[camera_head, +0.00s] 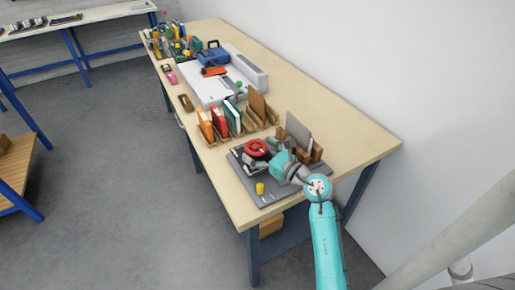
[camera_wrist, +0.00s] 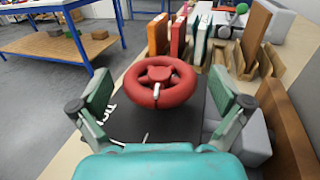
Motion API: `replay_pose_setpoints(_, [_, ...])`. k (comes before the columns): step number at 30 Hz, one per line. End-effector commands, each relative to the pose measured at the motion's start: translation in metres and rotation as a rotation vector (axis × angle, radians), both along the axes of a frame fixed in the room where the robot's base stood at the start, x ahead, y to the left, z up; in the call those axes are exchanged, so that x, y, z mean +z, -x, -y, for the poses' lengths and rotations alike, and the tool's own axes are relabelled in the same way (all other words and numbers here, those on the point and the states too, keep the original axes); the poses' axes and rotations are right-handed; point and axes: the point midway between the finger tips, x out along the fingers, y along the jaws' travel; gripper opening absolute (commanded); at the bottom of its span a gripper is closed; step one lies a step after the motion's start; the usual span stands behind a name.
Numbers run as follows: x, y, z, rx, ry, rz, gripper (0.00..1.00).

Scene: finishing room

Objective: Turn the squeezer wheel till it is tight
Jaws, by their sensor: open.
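The squeezer wheel is a red ring with spokes and a hub. It shows in the head view (camera_head: 257,147) on the dark grey base plate (camera_head: 267,190) at the near end of the wooden bench. In the wrist view the wheel (camera_wrist: 160,83) is ahead, between my two fingers and a little beyond them. My gripper (camera_head: 273,152) is open, with one green-padded finger on each side; in the wrist view it (camera_wrist: 160,97) holds nothing. I cannot tell whether a finger touches the rim. The press under the wheel is mostly hidden.
A yellow cylinder (camera_head: 260,188) stands on the plate's near side. Coloured books (camera_head: 219,121) stand in wooden holders behind the wheel. Grey and brown boards (camera_head: 299,135) stand to the right. A white machine (camera_head: 218,88) and several bottles are farther back. A wall runs along the right.

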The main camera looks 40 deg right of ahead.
Motion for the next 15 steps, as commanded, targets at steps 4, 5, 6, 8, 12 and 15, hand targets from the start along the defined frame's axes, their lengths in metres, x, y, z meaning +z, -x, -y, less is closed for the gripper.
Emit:
replay_pose_setpoints(4, [-0.0002,-0.0027,-0.0001,0.0,0.0,0.0,1.0])
replay_pose_setpoints(5, [-0.0002,-0.0027,0.0,-0.001,0.0,0.0,1.0])
replay_pose_setpoints(6, [-0.0003,-0.0026,-0.0001,-0.001,0.0,-0.001,1.0])
replay_pose_setpoints(8, [-0.0003,-0.0025,-0.0001,-0.001,0.0,-0.001,1.0])
replay_pose_setpoints(12, [-0.0003,-0.0024,-0.0001,0.0,0.0,-0.001,0.78])
replay_pose_setpoints(15, [-0.0003,-0.0024,-0.0001,0.0,0.0,-0.001,0.53])
